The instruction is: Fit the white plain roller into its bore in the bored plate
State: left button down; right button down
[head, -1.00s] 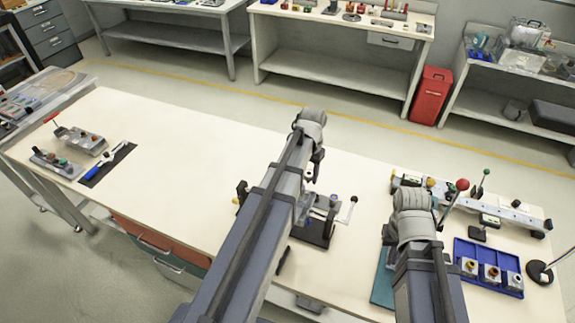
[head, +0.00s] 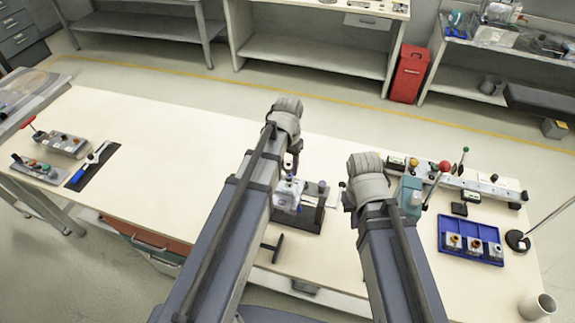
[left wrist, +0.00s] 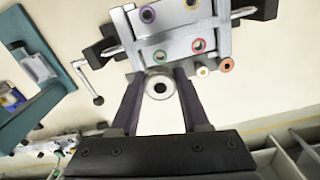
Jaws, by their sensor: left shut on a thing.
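The white plain roller (left wrist: 159,85) is between the two dark fingers of my left gripper (left wrist: 161,77) in the left wrist view, its round end with a dark centre facing the camera. The bored plate (left wrist: 180,28) is just beyond, a grey block with purple and green rimmed bores. The roller appears in front of the plate's near edge; I cannot tell whether they touch. In the head view the plate (head: 288,192) sits below my left wrist, and my left fingers are mostly hidden. My right gripper is hidden behind its own arm.
A crank handle (left wrist: 97,98) juts out beside the plate's fixture. A teal stand (head: 411,190) is beyond my right arm. A blue tray (head: 470,246) with several parts lies at the right. The bench's middle left is clear.

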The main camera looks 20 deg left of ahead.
pick_arm(q)
jog(key=shift+f+b, duration=2.45)
jog(key=shift+f, duration=0.2)
jog(key=shift+f+b, duration=1.3)
jog(key=shift+b, duration=0.05)
jog(key=shift+c, duration=1.5)
grip_release()
jog(key=shift+r, duration=0.15)
notch_tip(320, 180, up, 8)
jog(key=p, duration=0.8)
jog(key=shift+a, duration=0.1)
jog(key=shift+f, duration=0.2)
